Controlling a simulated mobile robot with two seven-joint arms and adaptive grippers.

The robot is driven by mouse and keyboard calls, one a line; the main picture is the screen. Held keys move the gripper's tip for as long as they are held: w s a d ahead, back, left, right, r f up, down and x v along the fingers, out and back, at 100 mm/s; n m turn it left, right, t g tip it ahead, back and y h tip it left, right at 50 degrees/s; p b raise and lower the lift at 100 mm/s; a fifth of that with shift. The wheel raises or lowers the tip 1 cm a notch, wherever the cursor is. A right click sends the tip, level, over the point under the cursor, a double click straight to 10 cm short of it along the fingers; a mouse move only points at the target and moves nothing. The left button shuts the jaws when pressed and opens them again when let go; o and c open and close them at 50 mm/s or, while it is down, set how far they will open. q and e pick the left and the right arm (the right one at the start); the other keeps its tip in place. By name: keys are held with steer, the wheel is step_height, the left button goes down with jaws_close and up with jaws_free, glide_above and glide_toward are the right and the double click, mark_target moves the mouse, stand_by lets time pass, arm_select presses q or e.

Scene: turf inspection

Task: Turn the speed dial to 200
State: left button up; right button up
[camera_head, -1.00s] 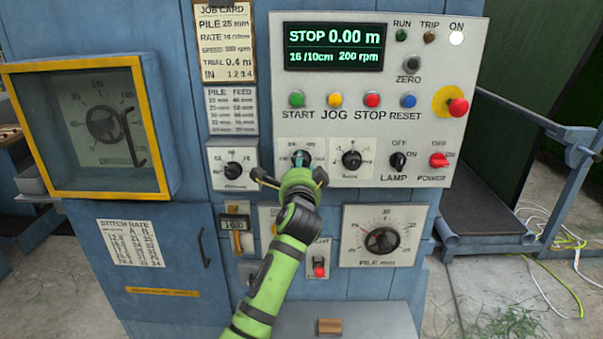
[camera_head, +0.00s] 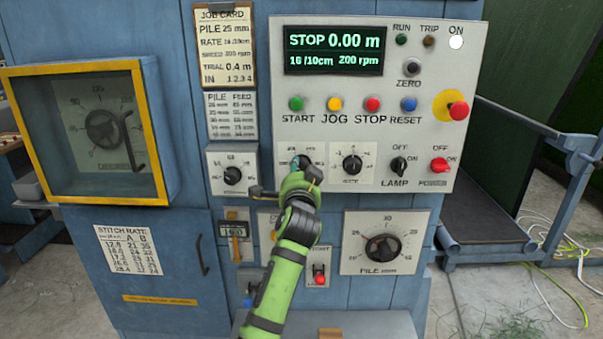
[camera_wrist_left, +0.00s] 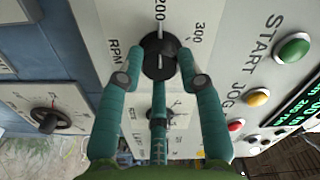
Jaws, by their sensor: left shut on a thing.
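The speed dial (camera_wrist_left: 158,62) is a black knob marked RPM on a white plate. In the left wrist view its white pointer line points at the 200 mark. My left gripper (camera_wrist_left: 159,52) is shut on this knob, with a teal finger on each side and a third finger below. In the head view the left gripper (camera_head: 298,170) covers most of the dial. The display (camera_head: 334,50) reads STOP, 0.00 m, 16/10cm and 200 rpm. The job card (camera_head: 226,45) lists a speed of 200 rpm. My right gripper is not in view.
Another dial (camera_head: 352,163) sits close right of the gripper, and one (camera_head: 233,175) to its left. Coloured buttons, including the green START button (camera_head: 296,103), are just above. A red emergency knob (camera_head: 459,111) and lamp and power switches are further right.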

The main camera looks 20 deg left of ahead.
arm_select(q)
steer(key=shift+r, duration=0.15)
steer(key=o, duration=1.1)
steer(key=shift+a, duration=0.1)
steer(key=shift+o, duration=0.2)
steer(key=shift+s, duration=0.25)
steer(key=v, duration=1.1)
steer(key=shift+s, duration=0.25)
